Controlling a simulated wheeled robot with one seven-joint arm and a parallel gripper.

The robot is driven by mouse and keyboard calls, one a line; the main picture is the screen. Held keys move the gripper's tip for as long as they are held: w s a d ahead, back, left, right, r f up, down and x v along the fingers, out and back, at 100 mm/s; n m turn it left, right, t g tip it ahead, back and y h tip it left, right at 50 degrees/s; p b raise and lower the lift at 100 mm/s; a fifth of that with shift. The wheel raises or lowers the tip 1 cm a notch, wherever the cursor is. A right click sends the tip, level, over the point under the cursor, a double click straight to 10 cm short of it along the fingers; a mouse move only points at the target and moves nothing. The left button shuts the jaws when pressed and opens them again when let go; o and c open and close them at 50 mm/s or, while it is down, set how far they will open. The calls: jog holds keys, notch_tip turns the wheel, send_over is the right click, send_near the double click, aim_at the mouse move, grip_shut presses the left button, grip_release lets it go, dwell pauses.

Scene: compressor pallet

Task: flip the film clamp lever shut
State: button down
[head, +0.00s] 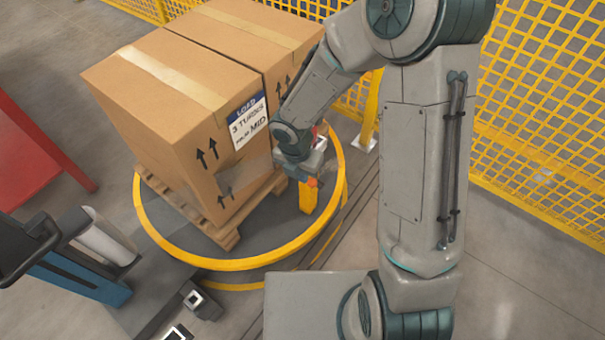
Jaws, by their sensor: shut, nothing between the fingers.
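My gripper (312,174) is at the right side of the boxes, low over the turntable's right part. It is shut, with nothing seen in it. Just below it a short yellow post (307,198) stands inside the turntable's rim. A small orange-red part (312,182) shows at the top of this post, close by the fingertips; it may be the clamp lever. Another bit of red shows behind the wrist. My gripper and wrist hide most of the clamp, so the lever's angle and any contact cannot be told.
Large cardboard boxes (165,95) with a load label (248,122) stand on a wooden pallet (222,234) on the yellow-rimmed turntable (205,262). A film roll (105,238) stands on the blue machine at left. Yellow mesh fencing (545,95) closes the right and back.

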jog(key=s+d+r+m, duration=0.6)
jog(key=r+m, duration=0.4)
jog(key=m, duration=0.5)
jog(key=s+d+r+m+t+y, duration=0.1)
jog(key=s+d+r+m, duration=0.5)
jog(key=m, duration=0.9)
notch_tip(320, 180, up, 4)
jog(key=shift+d+f, duration=0.15)
jog(key=shift+d, duration=0.7)
jog(key=shift+s, duration=0.15)
